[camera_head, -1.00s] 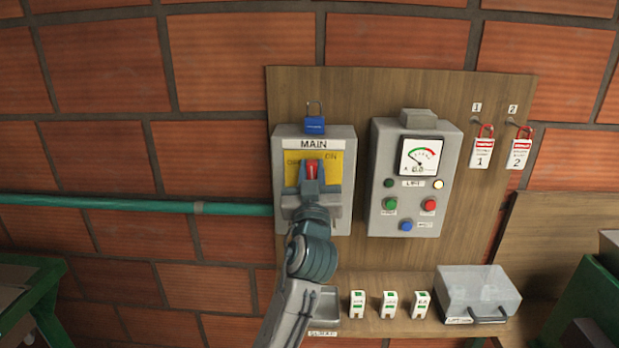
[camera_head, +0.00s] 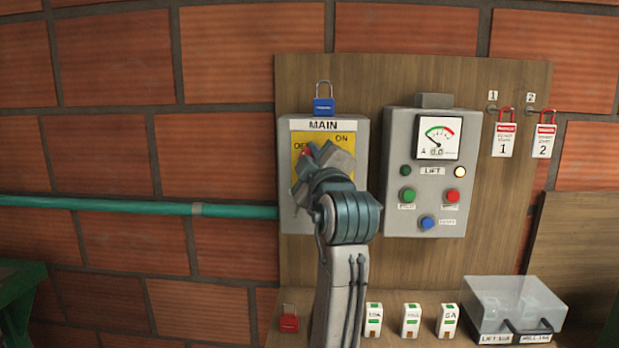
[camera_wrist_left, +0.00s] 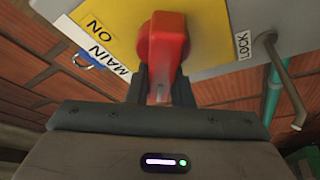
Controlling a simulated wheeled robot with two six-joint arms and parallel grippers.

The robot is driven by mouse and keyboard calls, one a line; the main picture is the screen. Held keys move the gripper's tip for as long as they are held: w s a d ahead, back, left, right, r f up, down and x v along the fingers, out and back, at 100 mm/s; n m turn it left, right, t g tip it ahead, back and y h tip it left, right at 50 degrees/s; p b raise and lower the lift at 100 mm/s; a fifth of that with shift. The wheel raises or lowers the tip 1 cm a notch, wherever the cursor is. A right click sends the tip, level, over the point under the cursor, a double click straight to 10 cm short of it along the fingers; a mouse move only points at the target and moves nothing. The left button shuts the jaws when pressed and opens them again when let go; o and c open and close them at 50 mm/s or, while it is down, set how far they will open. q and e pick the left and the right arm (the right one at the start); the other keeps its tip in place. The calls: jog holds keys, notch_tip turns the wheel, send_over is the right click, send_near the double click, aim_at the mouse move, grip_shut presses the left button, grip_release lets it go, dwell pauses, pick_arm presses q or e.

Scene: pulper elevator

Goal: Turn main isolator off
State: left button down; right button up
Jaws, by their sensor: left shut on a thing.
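The main isolator box (camera_head: 352,130), grey with a yellow plate marked OFF and ON, is fixed to the wooden board. My left gripper (camera_head: 318,158) is in front of the plate and covers much of it. It is shut on the red handle (camera_wrist_left: 163,48), seen between its fingers in the left wrist view. In the head view a bit of red handle (camera_head: 306,152) shows near the OFF mark, and the gripper is tilted toward the upper left. My right gripper is not in view.
A blue padlock (camera_head: 323,105) sits on top of the box. The lift panel (camera_head: 428,190) stands to the right, with tagged red padlocks (camera_head: 504,138) beyond. A red padlock (camera_head: 289,322), several white-green items (camera_head: 411,320) and a clear box (camera_head: 510,300) are below.

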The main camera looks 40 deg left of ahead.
pick_arm(q)
jog(key=n+b, duration=0.1)
jog(key=n+g+b, duration=0.1)
jog(key=shift+s+a+f+n, duration=0.1)
jog(key=shift+a+f+n, duration=0.05)
jog(key=shift+f+n, duration=0.25)
jog(key=n+b, duration=0.1)
jog(key=n, duration=0.1)
jog(key=n+g+h+b, duration=0.1)
jog(key=shift+a+f+n+b, duration=0.1)
jog(key=shift+f+n+b, duration=0.1)
jog(key=shift+n+b, duration=0.15)
jog(key=shift+n+g, duration=0.3)
jog(key=shift+n, duration=0.15)
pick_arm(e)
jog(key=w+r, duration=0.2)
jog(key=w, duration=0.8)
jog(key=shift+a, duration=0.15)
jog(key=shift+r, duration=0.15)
pick_arm(q)
jog(key=c, duration=1.3)
grip_release()
jog(key=shift+s, duration=0.1)
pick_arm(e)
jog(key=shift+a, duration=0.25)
pick_arm(q)
jog(key=shift+f, duration=0.1)
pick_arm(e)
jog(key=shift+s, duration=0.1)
